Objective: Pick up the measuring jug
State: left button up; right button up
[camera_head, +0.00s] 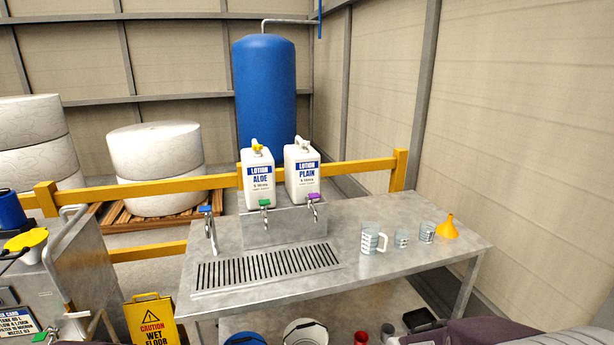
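The measuring jug (370,241) is a clear, greyish vessel with dark markings and a handle on its right side. It stands upright on the metal bench (420,262), right of the slotted drain grille. Two smaller clear cups with markings, a left one (401,239) and a right one (427,232), stand to its right, apart from it. Neither of my grippers is in view, so I cannot see whether they are open or shut.
An orange funnel (447,229) stands near the bench's right end. Two white lotion containers, aloe (257,180) and plain (302,172), sit on a raised metal stand with taps behind the drain grille (268,268). The bench in front of the jug is clear.

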aim_at(374, 241)
jog(key=i+l+u, duration=0.4)
jog(key=l, duration=0.35)
jog(key=i+l+u, duration=0.2)
jog(key=l, duration=0.2)
jog(key=i+l+u, duration=0.2)
jog(key=l, duration=0.25)
jog(key=i+l+u, duration=0.2)
jog(key=l, duration=0.3)
jog(key=l+u, duration=0.2)
jog(key=l, duration=0.25)
jog(key=i+l+u, duration=0.2)
jog(key=l, duration=0.3)
jog(key=k, duration=0.1)
